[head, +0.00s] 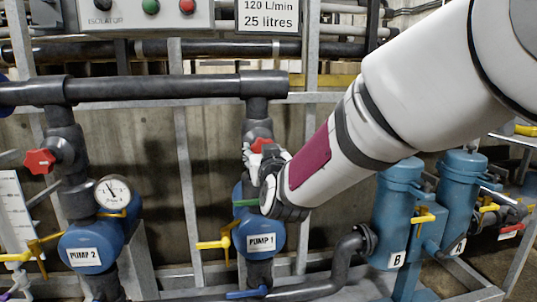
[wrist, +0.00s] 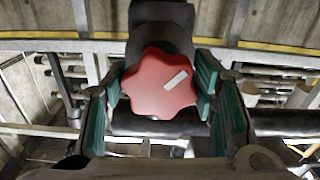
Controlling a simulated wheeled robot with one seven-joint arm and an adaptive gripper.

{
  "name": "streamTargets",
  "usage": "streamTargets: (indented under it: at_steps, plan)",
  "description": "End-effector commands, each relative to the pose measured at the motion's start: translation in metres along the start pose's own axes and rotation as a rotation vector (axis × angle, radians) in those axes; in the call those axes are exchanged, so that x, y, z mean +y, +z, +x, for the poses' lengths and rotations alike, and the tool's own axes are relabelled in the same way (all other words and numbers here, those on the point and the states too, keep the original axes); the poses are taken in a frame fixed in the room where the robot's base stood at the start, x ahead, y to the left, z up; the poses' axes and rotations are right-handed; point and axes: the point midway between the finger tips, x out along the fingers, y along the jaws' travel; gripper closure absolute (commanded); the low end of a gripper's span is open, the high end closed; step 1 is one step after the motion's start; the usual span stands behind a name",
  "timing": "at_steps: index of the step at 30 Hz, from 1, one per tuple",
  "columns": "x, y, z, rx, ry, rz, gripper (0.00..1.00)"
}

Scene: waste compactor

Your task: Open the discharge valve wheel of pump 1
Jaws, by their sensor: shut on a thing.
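The red lobed valve wheel (head: 261,144) of pump 1 sits on the dark vertical pipe above the blue pump body labelled PUMP 1 (head: 274,226). It shows large in the wrist view (wrist: 150,95), with a white mark slanting up to the right. My gripper (head: 256,158) reaches in from the right and is shut on the wheel. In the wrist view its teal finger pads (wrist: 160,84) press on the wheel's left and right sides. In the head view my gripper hides the wheel's lower part.
Pump 2 (head: 92,236), with a red wheel (head: 39,161) and a gauge (head: 114,192), stands at the left. Yellow-handled valves (head: 213,244) flank the pumps. Blue canisters B (head: 396,215) and A (head: 462,190) stand right, below my arm. A dark pipe (head: 165,88) runs across above.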

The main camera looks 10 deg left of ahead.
Motion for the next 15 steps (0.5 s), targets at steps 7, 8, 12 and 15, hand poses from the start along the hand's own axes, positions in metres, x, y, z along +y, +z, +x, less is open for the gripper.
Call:
streamTargets:
  at_steps: [7,8,12,15]
  plan:
    - [-0.0002,0.0017,-0.0003,-0.004,-0.003,-0.236,0.75]
    - [0.0,0.0016,-0.0003,-0.004,-0.003,-0.265,0.75]
    - [0.0007,0.0014,-0.0002,-0.005,-0.003,-0.397,0.75]
    - [0.0011,0.0013,-0.0002,-0.005,-0.003,-0.493,0.75]
